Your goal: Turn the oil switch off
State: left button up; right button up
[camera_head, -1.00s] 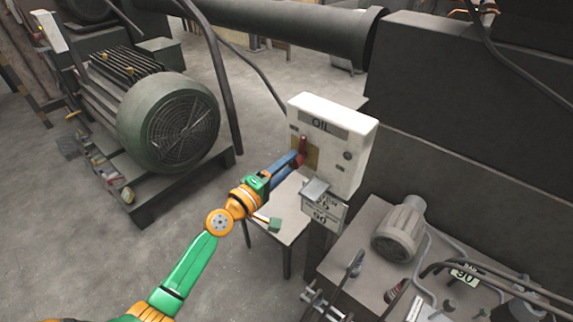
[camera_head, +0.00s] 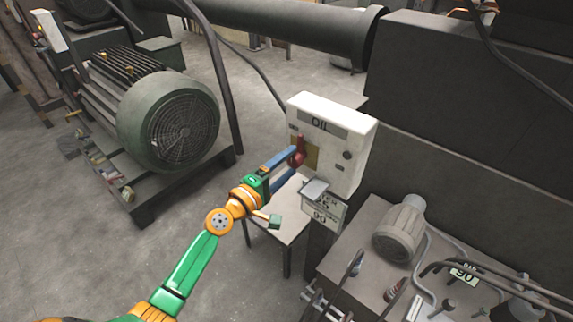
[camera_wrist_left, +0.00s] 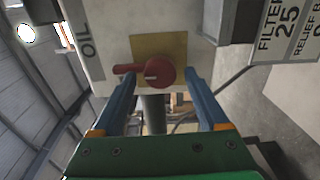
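The oil switch is a red rotary knob (camera_head: 299,154) on a yellowish plate (camera_wrist_left: 160,45) on the front of a white box (camera_head: 335,125) marked "OIL". In the left wrist view the red knob (camera_wrist_left: 157,72) has its handle pointing left, toward the "OIL" lettering; that is upward on the box. My left gripper (camera_head: 292,166) is open in front of the plate. In the left wrist view its blue fingers (camera_wrist_left: 160,84) stand apart on either side of the knob's round body, the left fingertip close to the handle. Contact cannot be told. My right gripper is out of view.
Labelled plates (camera_head: 325,207) and a small grey block (camera_head: 315,188) hang below the box. A grey bench (camera_head: 375,240) with a motor (camera_head: 400,228) and pipes stands at lower right. A big green motor (camera_head: 170,122) stands at left. The floor between is open.

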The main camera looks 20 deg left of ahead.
pick_arm(q)
jog(key=b+v, duration=0.1)
jog(key=v, duration=0.6)
dwell(0.5)
